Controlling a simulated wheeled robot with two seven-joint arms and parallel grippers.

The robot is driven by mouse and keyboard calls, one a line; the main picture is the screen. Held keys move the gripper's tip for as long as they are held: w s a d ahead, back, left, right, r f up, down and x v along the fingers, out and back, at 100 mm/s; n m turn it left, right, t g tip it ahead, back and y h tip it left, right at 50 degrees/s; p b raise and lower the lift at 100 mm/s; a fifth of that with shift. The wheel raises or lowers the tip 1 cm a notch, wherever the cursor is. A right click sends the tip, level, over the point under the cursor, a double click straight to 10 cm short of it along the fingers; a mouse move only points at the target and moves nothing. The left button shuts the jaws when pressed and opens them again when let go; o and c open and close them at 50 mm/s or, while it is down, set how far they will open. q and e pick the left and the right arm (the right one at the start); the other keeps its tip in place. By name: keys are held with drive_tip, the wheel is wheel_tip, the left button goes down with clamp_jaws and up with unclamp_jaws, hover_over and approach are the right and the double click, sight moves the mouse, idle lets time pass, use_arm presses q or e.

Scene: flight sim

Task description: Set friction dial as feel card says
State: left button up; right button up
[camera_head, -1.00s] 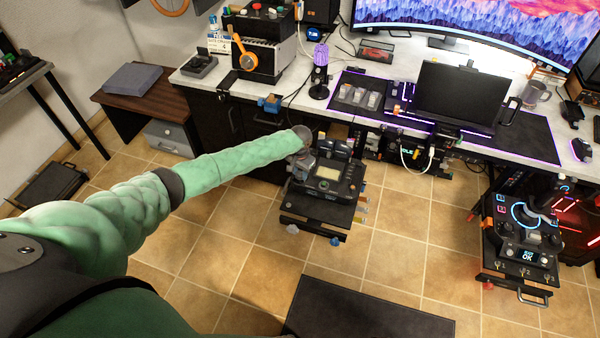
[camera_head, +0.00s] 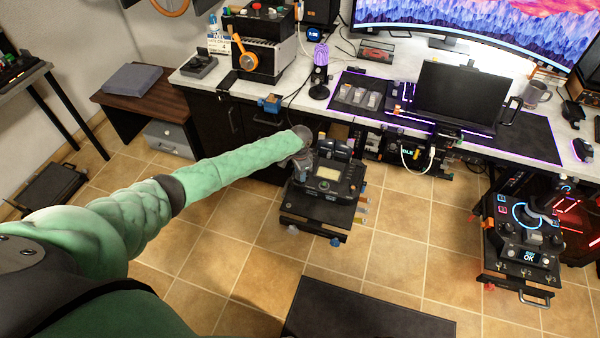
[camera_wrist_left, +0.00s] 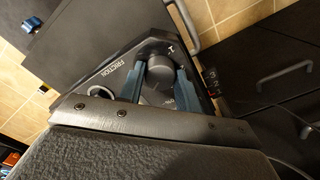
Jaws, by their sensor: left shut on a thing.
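The friction dial (camera_wrist_left: 160,72) is a dark round knob on a black panel (camera_wrist_left: 122,56) marked FRICTION in the left wrist view. My left gripper (camera_wrist_left: 160,84) has its two blue-grey fingers on either side of the dial and is shut on it. In the head view my left gripper (camera_head: 302,158) is at the left side of the black throttle unit (camera_head: 327,180), where my arm hides the dial. The dial's pointer setting is too small to read. I cannot pick out the feel card with certainty. My right gripper is not in view.
The desk (camera_head: 215,84) with a monitor and dark laptop-like screen (camera_head: 456,95) runs behind the unit. A second control stand (camera_head: 520,240) with a lit display is at the right. A dark mat (camera_head: 365,312) lies in front. Tiled floor is clear between them.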

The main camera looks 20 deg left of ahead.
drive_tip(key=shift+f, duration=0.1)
use_arm(q)
drive_tip(key=o, duration=1)
drive_tip(key=shift+c, duration=0.2)
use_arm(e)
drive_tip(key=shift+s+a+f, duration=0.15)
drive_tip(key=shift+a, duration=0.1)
use_arm(q)
drive_tip(key=shift+r, duration=0.55)
wheel_tip(320, 180, up, 7)
drive_tip(key=shift+f+b, duration=0.15)
drive_tip(key=shift+b, duration=0.75)
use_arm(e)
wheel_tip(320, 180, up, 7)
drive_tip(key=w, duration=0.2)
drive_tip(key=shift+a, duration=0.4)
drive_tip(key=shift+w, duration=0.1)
